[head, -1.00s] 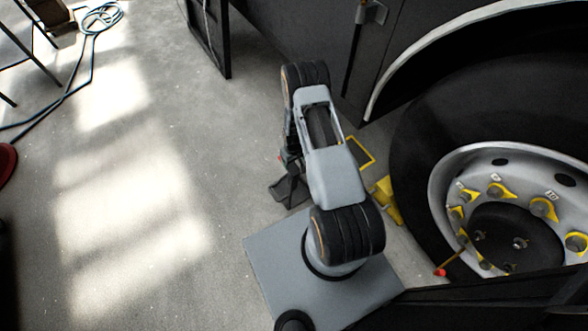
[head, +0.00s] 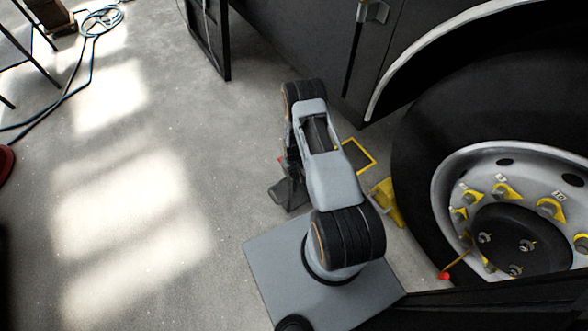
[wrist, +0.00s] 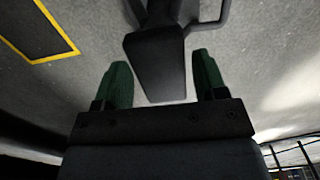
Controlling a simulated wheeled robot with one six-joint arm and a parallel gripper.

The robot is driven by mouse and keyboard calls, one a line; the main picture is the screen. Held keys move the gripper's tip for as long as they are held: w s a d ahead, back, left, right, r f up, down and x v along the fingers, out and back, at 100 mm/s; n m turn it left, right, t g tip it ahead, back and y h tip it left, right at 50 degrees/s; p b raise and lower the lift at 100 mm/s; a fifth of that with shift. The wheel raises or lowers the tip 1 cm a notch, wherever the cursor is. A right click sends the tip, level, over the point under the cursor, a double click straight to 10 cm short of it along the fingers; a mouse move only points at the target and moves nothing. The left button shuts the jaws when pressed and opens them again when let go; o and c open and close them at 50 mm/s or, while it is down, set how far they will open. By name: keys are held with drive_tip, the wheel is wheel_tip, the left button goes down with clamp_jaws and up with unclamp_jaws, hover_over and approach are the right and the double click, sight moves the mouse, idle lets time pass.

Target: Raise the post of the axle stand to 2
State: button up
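In the wrist view, a dark grey part with a flat, blunt end (wrist: 158,70), apparently part of the axle stand, lies between my gripper's green-tipped fingers (wrist: 162,85). The fingers stand apart with narrow gaps at its sides; I see no clear grip. A bent bar (wrist: 212,22) shows beside it at the top. In the head view, a dark foot-like shape (head: 288,192), probably the stand, shows low to the left of my arm. My arm hides most of it and my gripper there. No post height marks can be read.
A yellow-outlined dark rectangle (head: 371,166) is on the floor right of my arm. A yellow chock-like block (head: 385,203) sits by the large tyre (head: 420,170). The coach side (head: 300,40) stands behind. Open floor (head: 130,200) lies left; a blue hose (head: 92,60) lies farther back.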

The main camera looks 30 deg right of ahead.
drive_tip(key=c, duration=1)
wheel_tip(320, 180, up, 7)
drive_tip(key=p, duration=0.4)
drive_tip(key=o, duration=1.3)
drive_tip(key=shift+c, duration=0.2)
drive_tip(key=shift+r, duration=0.1)
wheel_tip(320, 180, up, 14)
drive_tip(key=p, duration=0.3)
drive_tip(key=shift+f, duration=0.2)
